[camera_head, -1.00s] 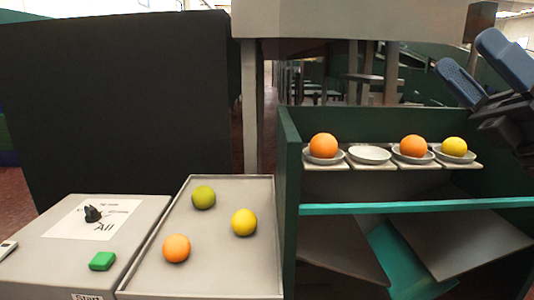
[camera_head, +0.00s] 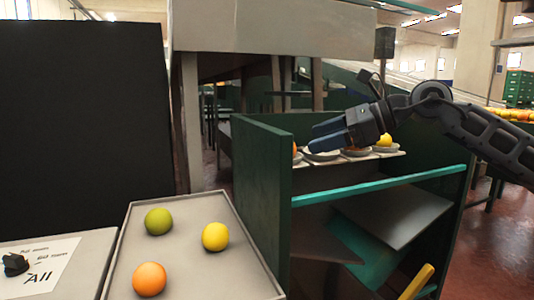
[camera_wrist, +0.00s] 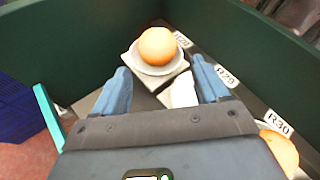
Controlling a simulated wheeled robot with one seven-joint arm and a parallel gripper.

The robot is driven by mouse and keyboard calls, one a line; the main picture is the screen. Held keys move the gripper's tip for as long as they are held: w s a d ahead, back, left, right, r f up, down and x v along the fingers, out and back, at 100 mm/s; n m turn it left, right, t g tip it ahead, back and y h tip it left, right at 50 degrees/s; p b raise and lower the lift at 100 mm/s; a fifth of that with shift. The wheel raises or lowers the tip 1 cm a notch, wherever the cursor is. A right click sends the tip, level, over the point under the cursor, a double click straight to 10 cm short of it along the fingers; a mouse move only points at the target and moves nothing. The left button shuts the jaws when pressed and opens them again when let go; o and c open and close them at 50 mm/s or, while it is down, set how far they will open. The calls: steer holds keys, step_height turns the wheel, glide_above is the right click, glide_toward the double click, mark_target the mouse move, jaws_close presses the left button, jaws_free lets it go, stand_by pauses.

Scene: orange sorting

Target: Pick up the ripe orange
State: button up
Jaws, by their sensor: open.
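Orange fruits are in two places. One orange (camera_head: 149,279) lies in the grey tray (camera_head: 245,262) with a green fruit (camera_head: 158,221) and a yellow fruit (camera_head: 215,237). On the shelf, an orange (camera_wrist: 157,46) sits on a saucer (camera_wrist: 146,67) at the corner; in the head view it is mostly hidden behind the green wall and my gripper. Another shelf orange (camera_wrist: 281,153) is at lower right of the wrist view. My gripper (camera_head: 316,136) is open and empty above the shelf. In the wrist view its fingers (camera_wrist: 160,65) point toward the corner orange, apart from it.
A green side wall (camera_head: 262,190) borders the shelf on the left, with a teal bar (camera_head: 380,187) along its front. An empty saucer (camera_head: 322,156) stands beside the corner orange. A yellow fruit (camera_head: 384,140) is at the shelf's right end.

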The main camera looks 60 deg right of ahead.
steer(key=p+x, duration=0.1)
steer(key=x, duration=0.5)
steer(key=shift+w+a+r+p, duration=0.1)
steer(key=shift+a+p, duration=0.15)
steer(key=shift+p, duration=0.1)
steer(key=shift+w, duration=0.3)
steer(key=c, duration=0.9)
